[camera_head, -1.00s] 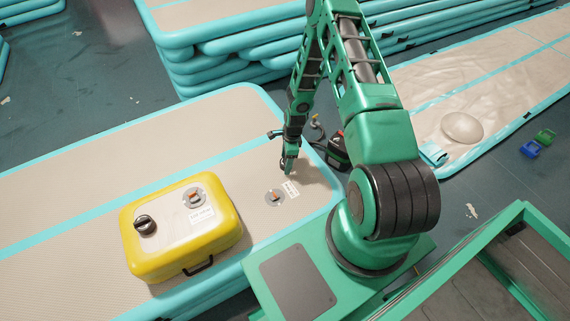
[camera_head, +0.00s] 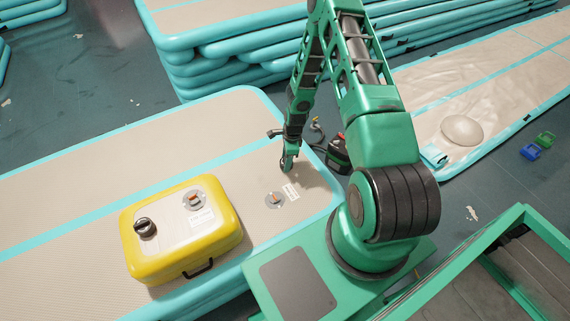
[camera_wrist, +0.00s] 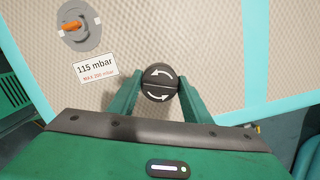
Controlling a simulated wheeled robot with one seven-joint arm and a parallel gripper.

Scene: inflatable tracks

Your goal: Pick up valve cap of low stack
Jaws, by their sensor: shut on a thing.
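The valve cap (camera_wrist: 159,82) is a round black cap with white curved arrows. In the wrist view it sits between the fingertips of my gripper (camera_wrist: 158,90), which is shut on it. In the head view my gripper (camera_head: 287,163) is over the near right part of the low stack (camera_head: 255,130), a beige mat with turquoise edges. I cannot tell whether the cap touches the mat. The valve (camera_wrist: 73,27), a grey disc with an orange centre, shows at the upper left of the wrist view and on the stack in the head view (camera_head: 275,199).
A yellow case (camera_head: 180,245) with a black knob stands on the stack. A label (camera_wrist: 95,68) reading 115 mbar lies beside the valve. A taller stack (camera_head: 215,50) stands behind. A black and red device (camera_head: 338,152) is close to the right of my gripper.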

